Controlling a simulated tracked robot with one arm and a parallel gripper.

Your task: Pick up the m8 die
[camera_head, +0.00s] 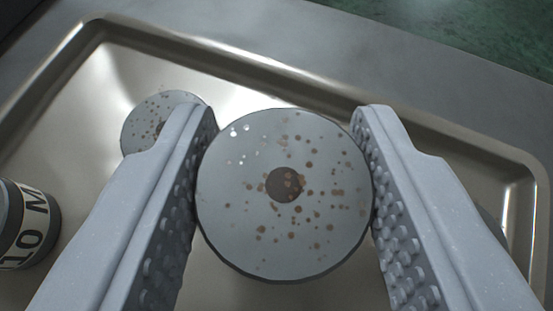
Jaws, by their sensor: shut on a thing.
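A round grey die (250,225) with rust-coloured spots and a small dark centre sits between the two fingers of my gripper (285,165). Both studded fingers touch its sides, so my gripper is shut on it. Its face is turned to the camera, and no size marking shows on it. I cannot tell whether it is clear of the tray beneath. A second spotted grey disc (143,120) lies on the tray behind the left finger and is partly hidden by it.
A metal tray (100,75) with a raised rim lies under everything. A dark cylinder with a pale label reading "10 M" (25,225) is at the left edge. Part of another dark round thing (491,222) shows behind the right finger. The tray's back middle is bare.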

